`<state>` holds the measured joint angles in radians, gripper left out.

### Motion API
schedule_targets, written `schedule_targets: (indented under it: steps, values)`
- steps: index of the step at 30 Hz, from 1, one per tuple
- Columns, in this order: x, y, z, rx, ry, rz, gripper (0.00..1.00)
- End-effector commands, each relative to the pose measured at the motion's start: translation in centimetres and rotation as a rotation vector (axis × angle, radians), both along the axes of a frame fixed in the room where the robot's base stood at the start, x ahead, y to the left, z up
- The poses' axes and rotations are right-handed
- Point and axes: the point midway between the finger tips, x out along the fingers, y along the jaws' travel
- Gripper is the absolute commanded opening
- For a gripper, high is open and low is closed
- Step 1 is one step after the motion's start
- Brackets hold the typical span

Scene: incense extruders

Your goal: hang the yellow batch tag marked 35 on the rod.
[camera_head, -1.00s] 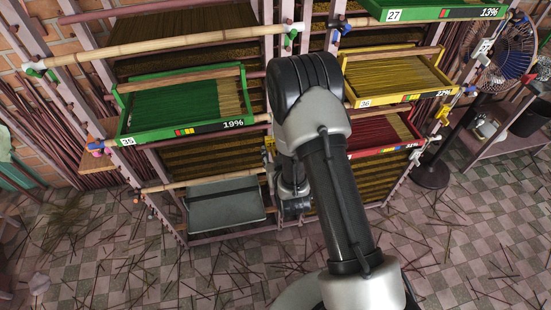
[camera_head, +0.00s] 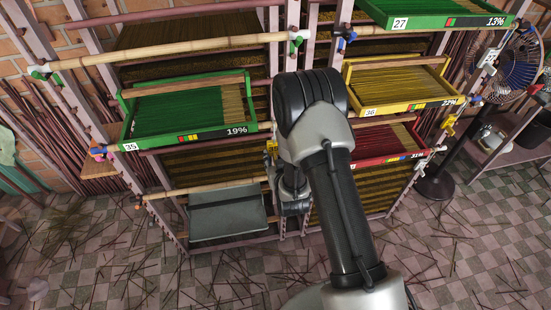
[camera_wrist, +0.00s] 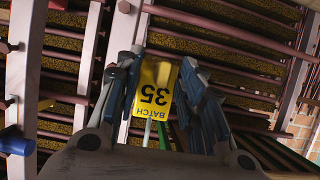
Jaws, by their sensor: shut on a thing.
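The yellow batch tag (camera_wrist: 151,92) shows in the wrist view between the two fingers of my gripper (camera_wrist: 156,66). Its black "BATCH 35" reads upside down there. My gripper is shut on the tag and holds it in front of the rack. In the head view my own arm hides most of the gripper and the tag. A green tray marked 35 (camera_head: 183,112) sits on the rack left of my arm. Bamboo rods run across the rack, one above that tray (camera_head: 165,47) and one below it (camera_head: 215,184). I cannot tell which rod the task means.
A yellow tray marked 36 (camera_head: 400,88), a red tray (camera_head: 385,143) and a green tray marked 27 (camera_head: 440,14) sit right of my arm. A grey tray (camera_head: 228,217) hangs low on the rack. A fan (camera_head: 512,57) stands at right. Loose sticks litter the tiled floor.

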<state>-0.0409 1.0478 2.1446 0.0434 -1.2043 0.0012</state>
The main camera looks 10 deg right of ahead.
Motion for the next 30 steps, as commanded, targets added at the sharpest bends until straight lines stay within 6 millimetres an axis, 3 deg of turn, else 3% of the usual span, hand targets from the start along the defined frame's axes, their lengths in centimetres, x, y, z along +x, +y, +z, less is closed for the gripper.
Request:
schedule_targets:
  steps: [3,4,13,21,27,30]
  values:
    - [0.01,0.00,0.05,0.000,0.000,0.000,0.16]
    - [0.01,0.00,0.05,0.000,0.000,0.000,0.38]
    - [0.00,0.00,0.03,0.000,0.000,0.000,0.58]
    - [-0.01,0.00,0.02,0.000,0.000,0.000,0.60]
    - [-0.01,0.00,0.02,0.000,0.000,0.000,0.72]
    - [-0.01,0.00,0.02,0.000,0.000,0.000,0.72]
